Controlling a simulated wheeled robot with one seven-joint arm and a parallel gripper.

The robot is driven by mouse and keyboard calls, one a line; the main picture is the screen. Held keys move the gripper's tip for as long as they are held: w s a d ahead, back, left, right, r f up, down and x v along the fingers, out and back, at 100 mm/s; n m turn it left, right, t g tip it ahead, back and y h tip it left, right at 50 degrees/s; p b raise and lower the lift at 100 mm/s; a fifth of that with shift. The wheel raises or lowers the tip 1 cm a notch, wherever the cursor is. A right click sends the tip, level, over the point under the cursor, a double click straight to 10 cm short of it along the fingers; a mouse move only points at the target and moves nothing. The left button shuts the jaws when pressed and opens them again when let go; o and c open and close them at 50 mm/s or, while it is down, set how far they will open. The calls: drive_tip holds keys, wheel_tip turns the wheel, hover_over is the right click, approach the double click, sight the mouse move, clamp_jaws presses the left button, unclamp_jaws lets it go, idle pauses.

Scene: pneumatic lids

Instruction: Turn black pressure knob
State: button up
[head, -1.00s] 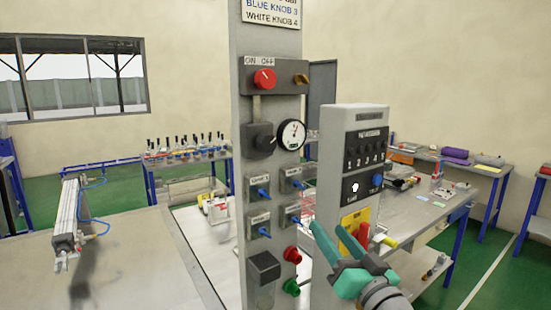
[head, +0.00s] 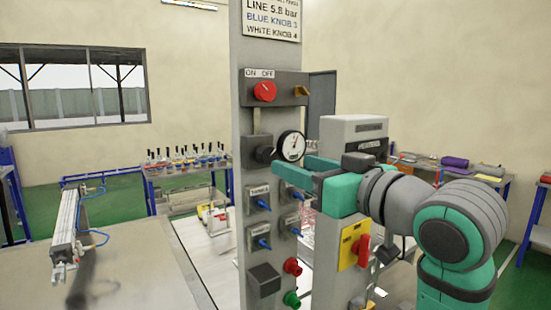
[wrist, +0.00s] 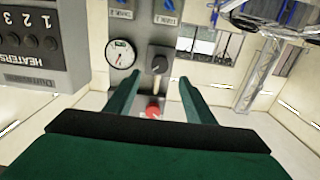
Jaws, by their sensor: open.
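The black pressure knob (head: 265,155) sits on the grey upright panel, beside a round white gauge (head: 291,146) and below a red knob (head: 265,91). My gripper (head: 289,165) is open and empty, its teal fingers pointing at the panel just right of and slightly below the knob in the head view. In the wrist view, the black knob (wrist: 160,64) lies between the lines of my two open fingers (wrist: 159,79), a little beyond their tips. The fingers appear not to touch it. The gauge (wrist: 121,55) is just outside the left finger.
Blue valve knobs (head: 260,192) are below the gauge on the panel. Red (head: 293,266) and green (head: 291,298) buttons are lower down. A grey heater box (wrist: 35,45) stands close on the left in the wrist view. A yellow plate with a red handle (head: 361,249) is below my arm.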

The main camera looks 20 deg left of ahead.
sight(270, 156)
drive_tip(key=x, duration=0.8)
drive_tip(key=shift+w+a, duration=0.15)
drive_tip(key=shift+c, duration=0.3)
drive_tip(key=c, duration=1)
